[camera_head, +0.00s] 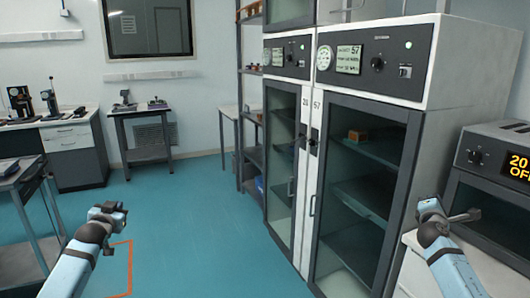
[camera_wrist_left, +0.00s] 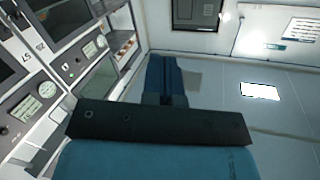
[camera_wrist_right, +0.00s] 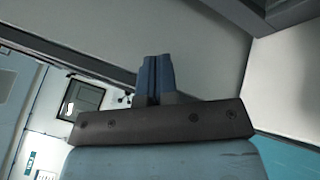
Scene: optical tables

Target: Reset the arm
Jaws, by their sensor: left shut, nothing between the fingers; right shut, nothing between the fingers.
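My left gripper (camera_head: 112,210) is in the lower left of the head view, raised above the blue floor and apart from everything. In the left wrist view its fingers (camera_wrist_left: 165,80) are together with nothing between them. My right gripper (camera_head: 465,216) is at the lower right of the head view, in front of the cabinet side and close to the bench with the oven. Whether it touches anything there I cannot tell. In the right wrist view its fingers (camera_wrist_right: 155,78) are together and empty.
Two tall glass-door cabinets (camera_head: 365,103) stand at centre right, doors shut. An oven with a lit display (camera_head: 500,160) sits on a white bench at the right. A grey cart (camera_head: 22,180) stands at the left. The blue floor (camera_head: 195,220) between is clear.

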